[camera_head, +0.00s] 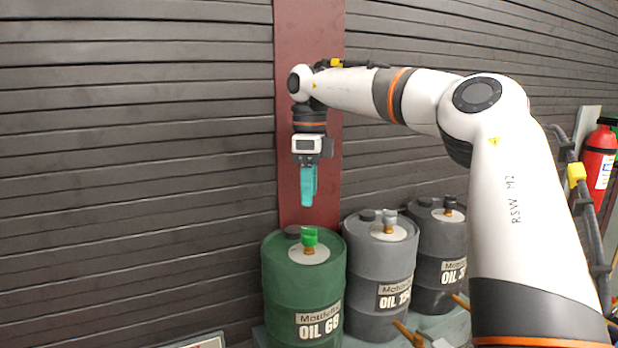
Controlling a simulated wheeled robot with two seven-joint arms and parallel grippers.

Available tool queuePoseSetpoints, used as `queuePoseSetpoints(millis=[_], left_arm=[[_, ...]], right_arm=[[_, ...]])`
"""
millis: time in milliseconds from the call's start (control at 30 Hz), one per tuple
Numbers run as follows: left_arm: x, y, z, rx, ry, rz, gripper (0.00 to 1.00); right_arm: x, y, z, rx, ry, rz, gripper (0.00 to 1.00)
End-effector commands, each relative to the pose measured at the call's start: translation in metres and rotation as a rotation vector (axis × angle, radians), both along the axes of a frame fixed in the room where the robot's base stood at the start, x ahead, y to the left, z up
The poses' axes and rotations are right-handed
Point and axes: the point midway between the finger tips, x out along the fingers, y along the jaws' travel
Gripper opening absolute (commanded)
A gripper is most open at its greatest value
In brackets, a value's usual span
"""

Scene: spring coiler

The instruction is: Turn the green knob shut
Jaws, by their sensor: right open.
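The green knob (309,236) sits on a brass stem on top of the green oil drum (281,283), which is labelled OIL 68. My right gripper (308,203) points straight down above the knob, with a visible gap between its teal fingers and the knob. It is open and holds nothing; the fingers overlap in this view, so the space between them is hidden. My left gripper is not in view.
A grey drum (367,268) with a grey knob (390,217) stands right of the green drum, and a darker drum (428,238) beyond it. A dark slatted wall (130,150) with a red post (312,110) is behind. A fire extinguisher (600,160) hangs far right.

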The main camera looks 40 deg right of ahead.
Motion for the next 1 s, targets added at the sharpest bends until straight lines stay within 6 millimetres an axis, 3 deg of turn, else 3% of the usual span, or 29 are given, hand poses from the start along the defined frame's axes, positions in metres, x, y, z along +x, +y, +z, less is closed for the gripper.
queuePoseSetpoints(millis=[100, 233, 867, 1000], left_arm=[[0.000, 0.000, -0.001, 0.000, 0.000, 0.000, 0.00], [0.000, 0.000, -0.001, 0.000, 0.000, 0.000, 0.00], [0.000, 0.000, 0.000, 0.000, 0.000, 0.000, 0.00], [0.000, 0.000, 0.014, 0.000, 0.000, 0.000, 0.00]], right_arm=[[0.001, -0.001, 0.020, -0.001, -0.002, -0.001, 0.52], [0.002, -0.001, 0.031, -0.001, -0.001, 0.001, 0.52], [0.001, -0.001, 0.035, 0.001, 0.001, 0.001, 0.52], [0.001, -0.001, 0.050, 0.001, 0.001, 0.001, 0.52]])
